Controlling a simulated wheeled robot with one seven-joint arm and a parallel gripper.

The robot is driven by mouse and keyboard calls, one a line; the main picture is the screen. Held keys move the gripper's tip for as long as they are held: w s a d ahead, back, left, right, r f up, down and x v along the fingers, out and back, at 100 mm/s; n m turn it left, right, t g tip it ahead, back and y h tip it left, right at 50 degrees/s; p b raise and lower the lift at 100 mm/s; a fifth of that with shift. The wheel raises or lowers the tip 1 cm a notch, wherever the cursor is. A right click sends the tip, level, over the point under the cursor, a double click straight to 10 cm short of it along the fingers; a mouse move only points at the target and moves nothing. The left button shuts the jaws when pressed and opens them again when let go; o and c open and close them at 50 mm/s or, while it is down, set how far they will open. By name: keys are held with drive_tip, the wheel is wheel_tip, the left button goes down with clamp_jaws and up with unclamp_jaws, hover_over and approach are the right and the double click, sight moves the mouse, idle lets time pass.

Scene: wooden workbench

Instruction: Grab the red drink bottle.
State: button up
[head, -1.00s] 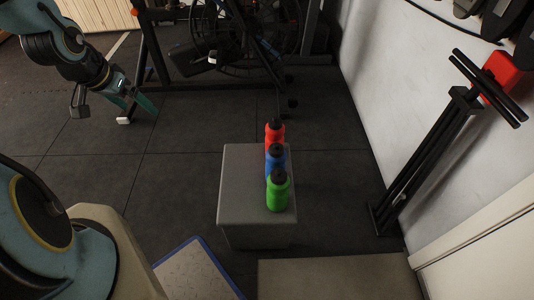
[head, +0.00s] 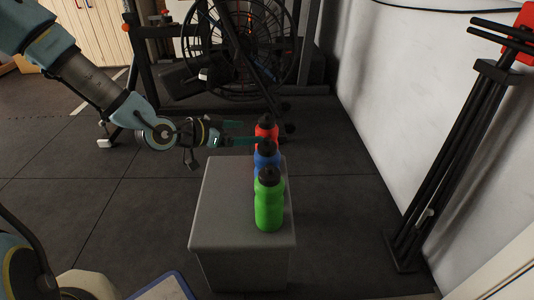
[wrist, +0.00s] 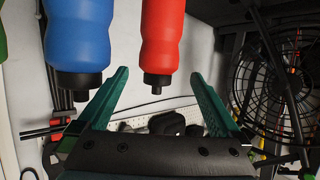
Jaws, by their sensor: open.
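The red drink bottle (head: 266,131) stands upright with a black cap at the far end of a row on the grey box (head: 222,215). The blue bottle (head: 266,161) and green bottle (head: 268,205) stand in front of it, and the blue one hides its lower part. My gripper (head: 246,132) is open, its teal fingers reaching from the left to the bottle tops. In the wrist view, which looks upside down, the red bottle (wrist: 162,35) lines up between the open fingers (wrist: 159,74). The blue bottle (wrist: 80,38) lies outside the left finger. Contact cannot be told.
The blue bottle is close beside the red one. A black fan-wheel machine (head: 240,45) stands behind the box. A black stand (head: 450,150) leans by the white wall at right. Dark floor is open left of the box.

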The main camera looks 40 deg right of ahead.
sight(258, 134)
drive_tip(key=x, duration=0.3)
drive_tip(key=shift+f+b, duration=0.15)
drive_tip(key=shift+b, duration=0.2)
drive_tip(key=b+x, duration=0.2)
drive_tip(key=x, duration=0.2)
drive_tip(key=shift+d+f+b, duration=0.15)
drive_tip(key=shift+f+b, duration=0.1)
drive_tip(key=shift+b, duration=0.05)
drive_tip(key=shift+d, duration=0.45)
drive_tip(key=shift+c, duration=0.2)
clamp_jaws()
